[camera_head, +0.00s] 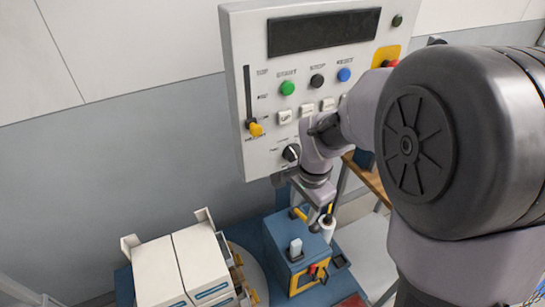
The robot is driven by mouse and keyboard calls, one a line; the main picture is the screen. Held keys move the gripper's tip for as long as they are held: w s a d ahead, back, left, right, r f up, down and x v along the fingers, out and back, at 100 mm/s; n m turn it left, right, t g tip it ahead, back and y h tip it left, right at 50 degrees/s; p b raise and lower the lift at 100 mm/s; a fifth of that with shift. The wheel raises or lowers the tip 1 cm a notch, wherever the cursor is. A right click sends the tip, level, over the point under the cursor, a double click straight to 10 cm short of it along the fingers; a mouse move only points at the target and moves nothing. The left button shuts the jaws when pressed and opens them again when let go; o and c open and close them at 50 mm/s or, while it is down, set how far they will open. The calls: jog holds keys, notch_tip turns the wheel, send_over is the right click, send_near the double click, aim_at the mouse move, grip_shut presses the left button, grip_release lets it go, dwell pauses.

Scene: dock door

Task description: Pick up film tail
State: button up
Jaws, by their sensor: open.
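My gripper (315,212) hangs below my wrist, just above a blue machine (292,240) beside the wall panel. Its fingers are small in the picture and partly hidden by my wrist; it is open. A white roll (327,227) stands at the machine's right side, close under the gripper. I cannot tell which white part is the film tail. No contact between gripper and film can be made out.
A grey control panel (262,160) with buttons, a slider and a dark display stands behind the gripper. White boxes (190,268) are stacked on a round turntable (243,262) at lower left. A wooden surface (372,182) is at right. My arm blocks the right side.

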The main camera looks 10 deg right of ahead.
jog(key=m+g, duration=0.1)
jog(key=m, duration=0.1)
send_over(296, 242)
notch_tip(296, 242, down, 5)
jog(key=f+b, duration=0.1)
jog(key=f, duration=0.3)
jog(key=f+b, duration=0.1)
jog(key=f, duration=0.3)
jog(key=f+b, duration=0.1)
jog(key=f, duration=0.3)
jog(key=shift+s+d+f+b, duration=0.15)
jog(key=shift+d+f+b, duration=0.15)
jog(key=shift+d+b, duration=0.05)
jog(key=f, duration=0.2)
jog(key=f+b, duration=0.1)
jog(key=f, duration=0.1)
jog(key=f+b, duration=0.1)
jog(key=f, duration=0.1)
jog(key=shift+a+f, duration=0.1)
jog(key=shift+a, duration=0.2)
jog(key=shift+c, duration=0.8)
grip_shut()
